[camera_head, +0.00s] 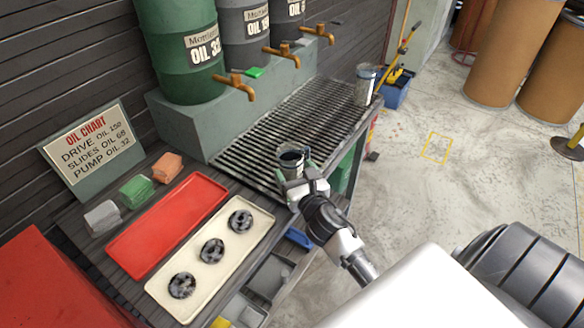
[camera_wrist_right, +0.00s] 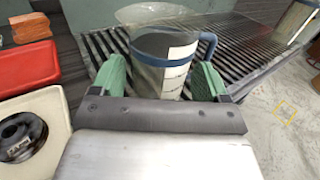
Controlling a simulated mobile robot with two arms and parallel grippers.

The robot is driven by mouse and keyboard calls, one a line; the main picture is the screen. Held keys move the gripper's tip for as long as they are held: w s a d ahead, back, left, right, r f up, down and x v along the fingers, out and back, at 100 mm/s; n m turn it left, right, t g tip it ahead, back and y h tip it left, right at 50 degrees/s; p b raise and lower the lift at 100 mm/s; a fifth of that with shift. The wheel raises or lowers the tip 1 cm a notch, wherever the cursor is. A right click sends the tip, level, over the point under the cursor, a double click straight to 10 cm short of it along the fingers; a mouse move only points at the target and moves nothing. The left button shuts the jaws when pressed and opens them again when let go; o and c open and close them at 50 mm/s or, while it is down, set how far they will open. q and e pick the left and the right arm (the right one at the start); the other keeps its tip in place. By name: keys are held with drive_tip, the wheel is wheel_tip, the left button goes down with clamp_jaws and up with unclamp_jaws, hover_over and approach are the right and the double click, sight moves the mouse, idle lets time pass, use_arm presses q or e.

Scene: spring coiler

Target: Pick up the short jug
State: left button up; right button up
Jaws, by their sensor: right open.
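The short jug (camera_head: 291,157) stands upright on the near end of the slatted drip grate. In the right wrist view the jug (camera_wrist_right: 172,75) has a grey body, a pale label, a blue band and a blue handle on its right. My right gripper (camera_head: 297,175) is at the jug's near side, open. In the wrist view its green fingers (camera_wrist_right: 160,82) stand to the left and right of the lower body; whether they touch it I cannot tell. The gripper hides the jug's base. My left gripper is not in view.
Another, taller-looking jug (camera_head: 365,84) stands at the grate's far end. Oil drums with brass taps (camera_head: 235,86) stand behind the grate (camera_head: 300,125). A red tray (camera_head: 165,228) and a cream tray (camera_head: 212,255) with dark round parts lie to the left.

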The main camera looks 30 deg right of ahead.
drive_tip(key=shift+w+d, duration=0.15)
drive_tip(key=shift+w, duration=0.6)
drive_tip(key=shift+w+d, duration=0.15)
drive_tip(key=shift+w, duration=0.6)
drive_tip(key=shift+r, duration=0.1)
drive_tip(key=c, duration=0.8)
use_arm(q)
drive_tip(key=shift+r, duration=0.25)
use_arm(e)
drive_tip(key=shift+o, duration=0.2)
